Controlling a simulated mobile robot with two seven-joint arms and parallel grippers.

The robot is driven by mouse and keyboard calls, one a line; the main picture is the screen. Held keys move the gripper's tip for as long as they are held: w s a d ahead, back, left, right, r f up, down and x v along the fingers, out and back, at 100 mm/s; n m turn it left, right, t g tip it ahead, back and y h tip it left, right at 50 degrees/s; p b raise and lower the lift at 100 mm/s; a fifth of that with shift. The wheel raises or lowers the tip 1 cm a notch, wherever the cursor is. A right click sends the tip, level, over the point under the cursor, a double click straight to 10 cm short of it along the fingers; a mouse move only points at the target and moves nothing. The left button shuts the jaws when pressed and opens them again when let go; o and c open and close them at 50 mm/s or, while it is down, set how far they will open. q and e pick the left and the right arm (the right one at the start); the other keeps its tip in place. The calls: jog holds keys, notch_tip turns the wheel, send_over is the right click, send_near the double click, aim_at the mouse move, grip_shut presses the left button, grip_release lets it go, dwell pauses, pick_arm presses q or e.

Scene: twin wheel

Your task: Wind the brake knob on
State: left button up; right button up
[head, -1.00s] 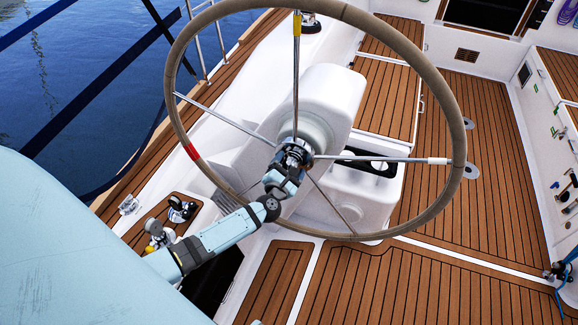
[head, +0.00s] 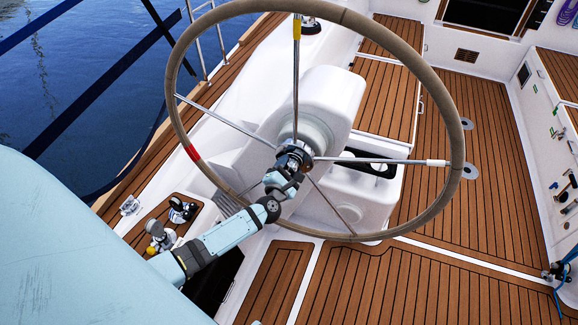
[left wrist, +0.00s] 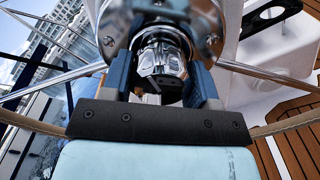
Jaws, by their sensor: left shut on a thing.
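The brake knob is a shiny metal knob at the wheel's hub; in the left wrist view the knob (left wrist: 160,62) sits between my two blue fingers. My left gripper (head: 292,160) reaches the hub from below left in the head view. It is shut on the knob, and it also shows close up in the left wrist view (left wrist: 162,88). The knob is mostly hidden by the gripper in the head view. The steering wheel (head: 463,140) has a tan rim, metal spokes and a red mark at its left. My right gripper is not in view.
A white pedestal (head: 335,95) stands behind the wheel. Wheel spokes (head: 380,160) run out close around my left gripper. Winches (head: 182,211) stand on the side deck at left.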

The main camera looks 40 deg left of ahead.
pick_arm(q)
jog(key=m+p, duration=0.1)
jog(key=m, duration=0.1)
jog(key=shift+r+m, duration=0.15)
jog(key=shift+m, duration=0.25)
jog(key=m+p, duration=0.2)
jog(key=m, duration=0.2)
jog(key=shift+m, duration=0.3)
jog(key=m+p, duration=0.2)
jog(key=m, duration=0.2)
jog(key=shift+m, duration=0.3)
jog(key=m+p, duration=0.1)
jog(key=m, duration=0.2)
jog(key=shift+r+m, duration=0.1)
jog(key=shift+m, duration=0.2)
jog(key=m+p, duration=0.2)
jog(key=m, duration=0.7)
jog(key=shift+d+p, duration=0.1)
jog(key=shift+p, duration=0.25)
jog(key=m, duration=0.3)
jog(key=shift+m, duration=1.3)
jog(key=shift+d, duration=0.1)
